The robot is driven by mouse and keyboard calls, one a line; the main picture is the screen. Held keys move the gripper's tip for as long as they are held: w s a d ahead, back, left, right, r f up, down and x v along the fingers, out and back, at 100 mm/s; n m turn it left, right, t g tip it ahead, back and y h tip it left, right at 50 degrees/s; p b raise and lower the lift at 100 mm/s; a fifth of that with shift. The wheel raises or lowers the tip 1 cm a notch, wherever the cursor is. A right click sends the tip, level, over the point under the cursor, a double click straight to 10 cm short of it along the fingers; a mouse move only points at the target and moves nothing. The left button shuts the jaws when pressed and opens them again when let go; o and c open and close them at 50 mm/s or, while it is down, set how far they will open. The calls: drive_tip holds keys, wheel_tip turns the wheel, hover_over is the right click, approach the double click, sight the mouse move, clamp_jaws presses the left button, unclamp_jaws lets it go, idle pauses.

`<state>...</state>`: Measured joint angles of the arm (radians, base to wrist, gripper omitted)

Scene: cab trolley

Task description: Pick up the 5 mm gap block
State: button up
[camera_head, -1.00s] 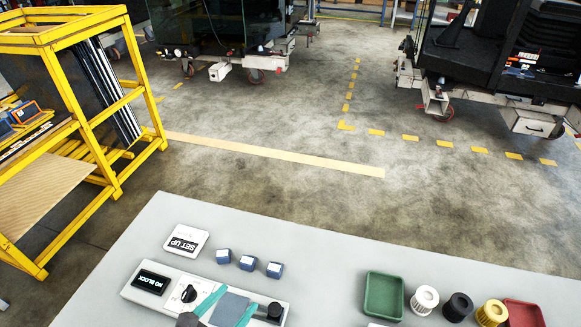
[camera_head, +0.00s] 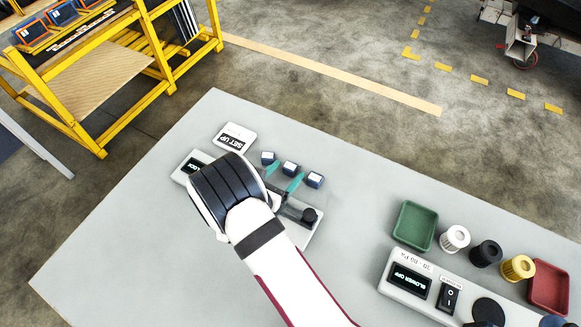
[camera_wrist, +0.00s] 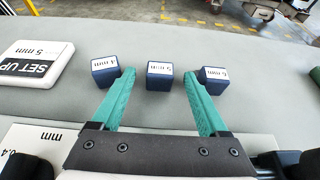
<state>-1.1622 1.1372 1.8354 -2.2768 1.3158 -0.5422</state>
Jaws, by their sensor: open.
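Three small dark blue blocks with white labels stand in a row on the grey table. In the wrist view the middle block (camera_wrist: 159,76) appears to read 5 mm, upside down. The left block (camera_wrist: 105,71) seems to read 4 mm and the right block (camera_wrist: 214,80) 6 mm. My gripper (camera_wrist: 159,74) is open with teal fingers, and the middle block shows between its tips, apart from both. In the head view my gripper (camera_head: 284,175) is just on the near side of the middle block (camera_head: 290,168). I cannot tell the fingers' height.
A SET UP card (camera_head: 234,138) reading 5 mm lies left of the blocks. A white device (camera_head: 186,176) is partly under my wrist. A green tray (camera_head: 415,225), several cylinders, a red tray (camera_head: 547,288) and another device (camera_head: 398,302) stand to the right.

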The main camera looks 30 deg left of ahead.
clamp_jaws()
idle(0.3)
drive_tip(key=shift+r, duration=0.1)
